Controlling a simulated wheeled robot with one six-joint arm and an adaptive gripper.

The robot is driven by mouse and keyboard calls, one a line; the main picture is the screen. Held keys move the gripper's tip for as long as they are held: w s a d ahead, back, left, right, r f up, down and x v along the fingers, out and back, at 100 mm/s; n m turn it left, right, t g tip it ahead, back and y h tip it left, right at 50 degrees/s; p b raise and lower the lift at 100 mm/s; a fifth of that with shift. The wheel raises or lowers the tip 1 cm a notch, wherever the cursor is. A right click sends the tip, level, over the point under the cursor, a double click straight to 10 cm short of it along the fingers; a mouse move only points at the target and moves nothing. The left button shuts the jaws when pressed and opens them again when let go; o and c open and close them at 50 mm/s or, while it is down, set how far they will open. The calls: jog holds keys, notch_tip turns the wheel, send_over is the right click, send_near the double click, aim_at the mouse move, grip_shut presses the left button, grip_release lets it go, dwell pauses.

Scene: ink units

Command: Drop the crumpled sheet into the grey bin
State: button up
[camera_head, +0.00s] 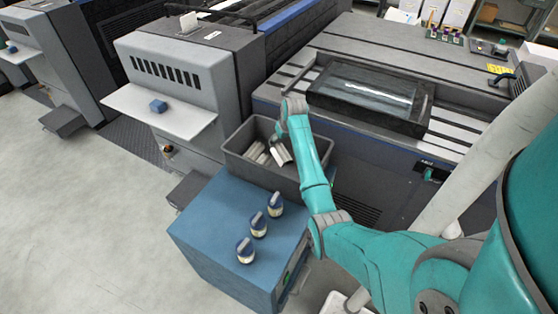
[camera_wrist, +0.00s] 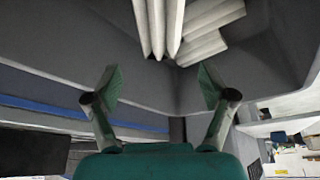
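The grey bin (camera_head: 240,167) stands between the press units, behind the blue cabinet, and my gripper (camera_wrist: 158,82) hangs over or inside it. The gripper's two green-tipped fingers are spread wide with nothing between them. Just beyond the fingertips, in the wrist view, is a white pleated sheet (camera_wrist: 160,25), apart from the fingers. It seems to match the white piece (camera_head: 280,154) beneath my wrist in the head view. More white folded paper (camera_wrist: 208,35) lies beside it, and white paper (camera_head: 257,153) shows inside the bin. I cannot tell whether the pleated sheet touches the bin's floor.
The large press (camera_head: 380,90) stands at right. Floor at left is clear.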

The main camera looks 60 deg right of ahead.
dwell(0.3)
jog(key=v, duration=1.2)
dwell(0.3)
